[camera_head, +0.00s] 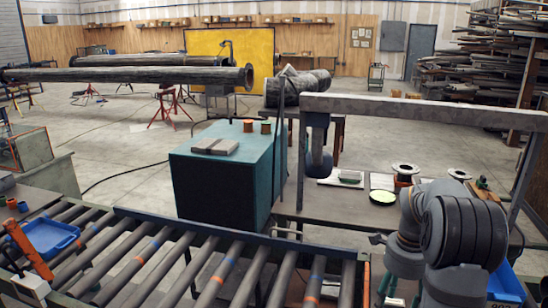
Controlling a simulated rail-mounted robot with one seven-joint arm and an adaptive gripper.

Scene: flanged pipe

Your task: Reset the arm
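My arm (455,235) shows at the lower right as thick grey and black links, folded close to the camera. I cannot make out my gripper; no fingers show clearly. A small dark part (378,239) sticks out left of the arm, and I cannot tell what it belongs to. A long dark flanged pipe (140,75) lies level at the back left, its flange (248,77) at the right end. A red stand (168,105) is under it.
A grey frame (420,108) rises over the workbench (345,205), left of and behind my arm. Flanges (405,170) lie on the bench. A teal block (215,185) stands behind the roller conveyor (150,255). A blue tray (50,236) is at the left.

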